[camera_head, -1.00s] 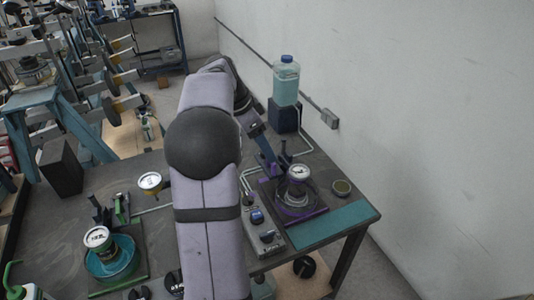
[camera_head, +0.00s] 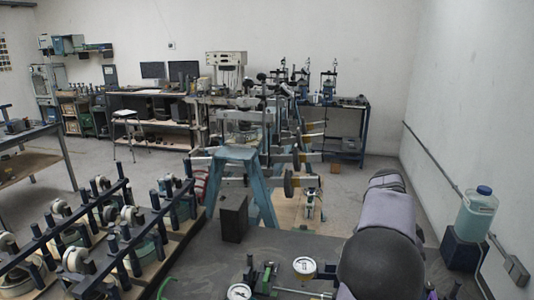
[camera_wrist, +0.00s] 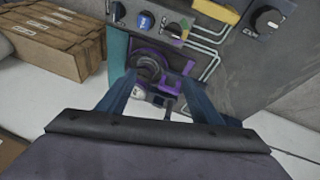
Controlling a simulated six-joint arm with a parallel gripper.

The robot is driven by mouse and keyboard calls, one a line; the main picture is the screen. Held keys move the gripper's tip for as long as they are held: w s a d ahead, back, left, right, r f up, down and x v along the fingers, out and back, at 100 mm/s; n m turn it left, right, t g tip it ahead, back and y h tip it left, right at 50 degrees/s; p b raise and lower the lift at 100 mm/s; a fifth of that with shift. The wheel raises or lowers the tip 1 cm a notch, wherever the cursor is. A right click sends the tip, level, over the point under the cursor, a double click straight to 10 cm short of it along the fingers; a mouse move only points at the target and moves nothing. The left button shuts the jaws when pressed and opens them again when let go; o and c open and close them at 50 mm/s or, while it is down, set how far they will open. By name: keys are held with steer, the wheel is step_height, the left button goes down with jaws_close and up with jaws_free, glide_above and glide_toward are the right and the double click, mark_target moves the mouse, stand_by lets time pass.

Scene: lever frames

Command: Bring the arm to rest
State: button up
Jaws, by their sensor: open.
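My gripper (camera_wrist: 160,82) shows in the wrist view as two blue-grey fingers set apart, with nothing between them. Past the fingertips is a purple device (camera_wrist: 172,82) with a dark ring, on the worktable and apart from the fingers as far as I can tell. In the head view my arm fills the lower right, seen from its dark round joint, and my gripper is out of sight there.
Cardboard boxes (camera_wrist: 60,42) lie lower down. A teal bottle (camera_head: 478,212) stands on a dark block by the wall. Dial gauges (camera_head: 304,266) stand left of my arm. A black box (camera_head: 233,218) stands beyond the table.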

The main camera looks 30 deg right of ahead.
steer(key=w+a+f+n+t, duration=0.1)
steer(key=w+a+f+n, duration=0.2)
steer(key=a+n, duration=0.3)
steer(key=w+a+f+n, duration=0.3)
steer(key=a+n, duration=0.3)
steer(key=a, duration=0.9)
steer(key=w+a+f+n+t+b, duration=0.1)
steer(key=w+a+f+n, duration=0.2)
steer(key=a, duration=0.8)
steer(key=shift+w+f+n+t+y, duration=0.2)
steer(key=shift+f+n, duration=0.35)
steer(key=shift+n, duration=0.35)
steer(key=shift+w+f+n+t+y, duration=0.1)
steer(key=shift+f+n+y, duration=0.1)
steer(key=shift+f+n, duration=0.55)
steer(key=s+a+f+n+t+y, duration=0.1)
steer(key=s+a+f+n, duration=0.1)
steer(key=a+n, duration=0.4)
steer(key=a+f, duration=0.1)
steer(key=a, duration=0.2)
steer(key=shift+s+a+f+n+t+b, duration=0.25)
steer(key=shift+s+f+n+t+b, duration=0.05)
steer(key=shift+s+f+n, duration=0.05)
